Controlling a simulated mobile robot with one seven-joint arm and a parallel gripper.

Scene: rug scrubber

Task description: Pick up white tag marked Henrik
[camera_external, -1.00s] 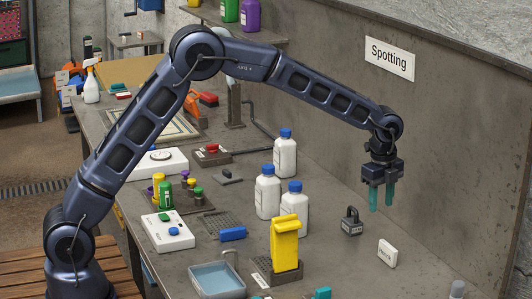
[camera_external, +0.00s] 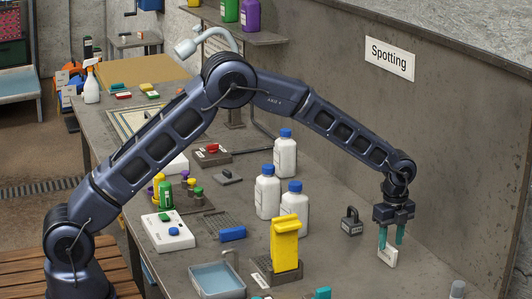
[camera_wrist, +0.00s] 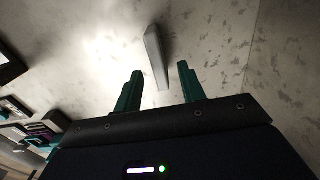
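The white tag (camera_external: 388,258) stands on the grey bench at the right in the external view; the writing on it is too small to read. My gripper (camera_external: 391,242) points down right over the tag, and its teal fingers overlap the tag's upper part. In the wrist view the tag (camera_wrist: 157,55) shows as a narrow, pale upright slab. Its near end lies in the gap between the two fingertips. The fingers are apart with visible room on both sides of the tag, so my gripper is open and empty.
A dark weight-like block (camera_external: 352,222) stands left of the tag. White bottles with blue caps (camera_external: 267,192) and a yellow carton (camera_external: 285,243) stand further left. The wall (camera_external: 440,150) rises behind the bench.

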